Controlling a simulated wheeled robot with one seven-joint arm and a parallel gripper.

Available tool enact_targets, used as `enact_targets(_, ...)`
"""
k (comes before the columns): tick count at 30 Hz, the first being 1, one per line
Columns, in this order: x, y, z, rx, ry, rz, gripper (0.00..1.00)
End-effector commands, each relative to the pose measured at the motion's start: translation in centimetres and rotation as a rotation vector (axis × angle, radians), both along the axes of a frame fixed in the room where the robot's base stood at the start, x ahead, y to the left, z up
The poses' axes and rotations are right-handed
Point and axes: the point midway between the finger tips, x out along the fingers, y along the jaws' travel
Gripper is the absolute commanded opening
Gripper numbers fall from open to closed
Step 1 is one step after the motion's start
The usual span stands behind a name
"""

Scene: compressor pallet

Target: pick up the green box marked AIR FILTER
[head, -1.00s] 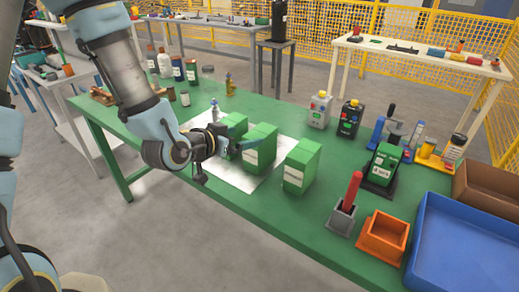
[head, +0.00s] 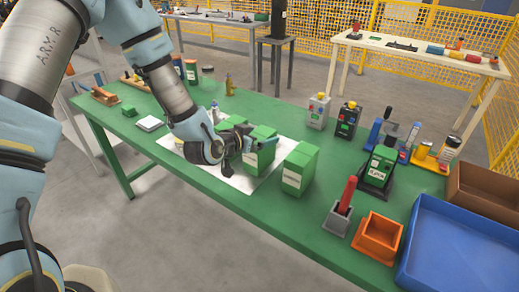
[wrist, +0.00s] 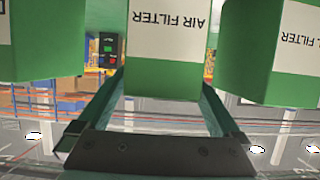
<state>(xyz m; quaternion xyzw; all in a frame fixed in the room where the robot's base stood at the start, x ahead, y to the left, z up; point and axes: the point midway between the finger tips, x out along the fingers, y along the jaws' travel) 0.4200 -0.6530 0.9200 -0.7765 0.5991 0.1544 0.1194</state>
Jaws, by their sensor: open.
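The green box marked AIR FILTER (wrist: 168,55) fills the middle of the wrist view, its white label upside down there. In the head view it appears to be the middle box (head: 264,158) of three green boxes on a white sheet. My gripper (head: 248,143) is open in front of its near-left side. In the wrist view my two fingers lie on either side of the box; I cannot tell if they touch it. Another green box (wrist: 285,60), its label ending in "L FILTER", is at the right. A third green box (wrist: 40,40) is at the left, its label only partly seen.
The green table (head: 255,215) has clear room at its front edge. To the right stand a grey holder with a red handle (head: 347,195), an orange bin (head: 380,238) and a blue tray (head: 460,250). Two small control boxes (head: 319,112) stand behind.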

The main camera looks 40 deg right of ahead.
Motion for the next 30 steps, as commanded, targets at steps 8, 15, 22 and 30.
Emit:
enact_targets(8, 0.0, 0.03, 0.01, 0.0, 0.0, 0.0, 0.75)
enact_targets(15, 0.0, 0.04, 0.02, 0.0, 0.0, 0.0, 0.48)
enact_targets(22, 0.0, 0.04, 0.02, 0.0, 0.0, 0.0, 0.22)
enact_targets(30, 0.0, 0.03, 0.02, 0.0, 0.0, 0.0, 0.0)
